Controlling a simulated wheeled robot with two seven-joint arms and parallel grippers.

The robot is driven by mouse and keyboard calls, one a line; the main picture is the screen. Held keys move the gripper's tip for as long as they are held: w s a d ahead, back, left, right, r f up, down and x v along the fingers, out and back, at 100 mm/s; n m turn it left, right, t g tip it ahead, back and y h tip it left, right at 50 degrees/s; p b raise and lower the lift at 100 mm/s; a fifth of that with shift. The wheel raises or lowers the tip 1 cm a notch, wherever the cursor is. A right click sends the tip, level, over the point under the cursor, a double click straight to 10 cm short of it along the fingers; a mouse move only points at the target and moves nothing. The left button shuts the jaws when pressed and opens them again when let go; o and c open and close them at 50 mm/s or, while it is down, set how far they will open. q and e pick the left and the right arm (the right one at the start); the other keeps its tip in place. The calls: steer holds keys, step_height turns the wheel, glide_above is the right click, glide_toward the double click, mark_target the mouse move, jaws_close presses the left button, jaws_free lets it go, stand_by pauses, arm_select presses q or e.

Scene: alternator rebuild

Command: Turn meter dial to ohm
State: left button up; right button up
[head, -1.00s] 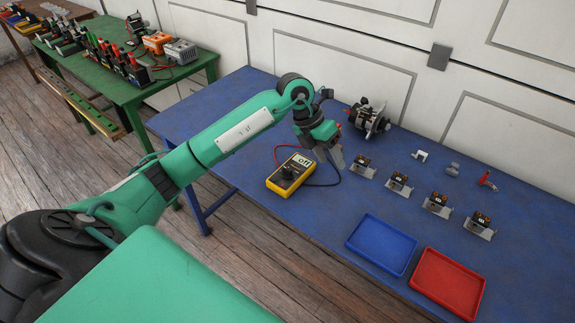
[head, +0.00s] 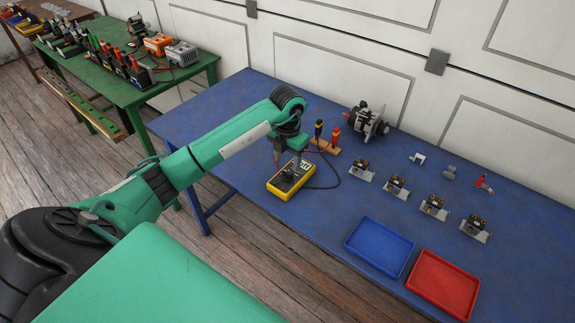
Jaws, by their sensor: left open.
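The yellow meter (head: 279,191) lies on the blue table near its left front edge, with a dark face and a cable running off to the right. My left gripper (head: 290,172) points down over the meter, right above the dial area. Its fingers are open and hide the dial and part of the display, so I cannot tell the dial's setting or whether the fingers touch it. My right gripper is not in view.
Behind the meter, a wooden holder (head: 325,147) carries two probes. An alternator (head: 367,122) stands farther back. Several small parts lie to the right. A blue tray (head: 381,246) and a red tray (head: 443,284) sit at the front.

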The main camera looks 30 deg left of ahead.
mark_target(288, 172)
arm_select(q)
steer(key=shift+f+p, duration=0.45)
steer(key=shift+f, duration=1.85)
steer(key=c, duration=1)
